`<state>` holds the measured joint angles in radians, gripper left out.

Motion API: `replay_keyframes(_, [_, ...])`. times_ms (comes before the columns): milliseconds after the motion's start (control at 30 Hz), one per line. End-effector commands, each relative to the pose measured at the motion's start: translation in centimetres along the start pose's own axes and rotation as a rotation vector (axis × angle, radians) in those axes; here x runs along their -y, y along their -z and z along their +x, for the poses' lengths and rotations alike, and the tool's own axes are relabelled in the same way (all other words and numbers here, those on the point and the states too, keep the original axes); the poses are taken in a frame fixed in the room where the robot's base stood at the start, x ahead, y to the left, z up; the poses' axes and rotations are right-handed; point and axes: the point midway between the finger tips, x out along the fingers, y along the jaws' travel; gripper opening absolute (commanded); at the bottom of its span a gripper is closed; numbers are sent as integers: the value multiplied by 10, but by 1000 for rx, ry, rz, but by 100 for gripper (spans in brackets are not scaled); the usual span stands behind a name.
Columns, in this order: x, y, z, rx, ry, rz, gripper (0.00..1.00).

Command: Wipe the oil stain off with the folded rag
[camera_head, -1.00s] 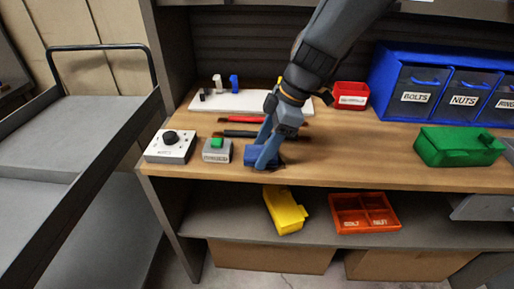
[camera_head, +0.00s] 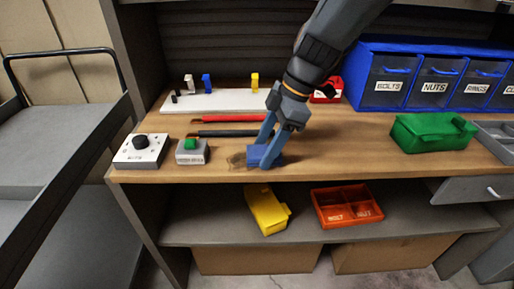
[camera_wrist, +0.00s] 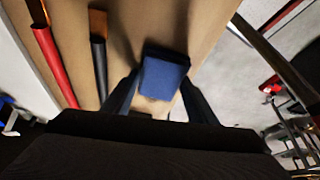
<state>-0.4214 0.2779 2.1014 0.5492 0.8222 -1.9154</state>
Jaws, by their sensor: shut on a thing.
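The folded blue rag (camera_head: 263,155) is down at the worktop near its front edge. My gripper (camera_head: 267,152) is shut on it from above. In the wrist view the rag (camera_wrist: 163,74) sits between the two fingers as a blue block. A brownish oil stain (camera_head: 236,161) shows on the wood just left of the rag. I cannot tell how much of the stain lies under the rag.
A box with a green button (camera_head: 192,153) and a white box with a black knob (camera_head: 140,152) stand to the left. Red (camera_head: 231,119) and black (camera_head: 226,134) handled tools lie behind. A green bin (camera_head: 432,133) is at the right, with bare worktop (camera_head: 345,148) between.

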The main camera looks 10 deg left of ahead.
Motion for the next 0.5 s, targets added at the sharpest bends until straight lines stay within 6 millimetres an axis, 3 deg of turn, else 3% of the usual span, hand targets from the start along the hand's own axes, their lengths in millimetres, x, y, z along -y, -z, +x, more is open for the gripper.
replay_keyframes(133, [2,-8,-2,1,1,0,20])
replay_keyframes(500, [12,-4,-2,1,2,-1,19])
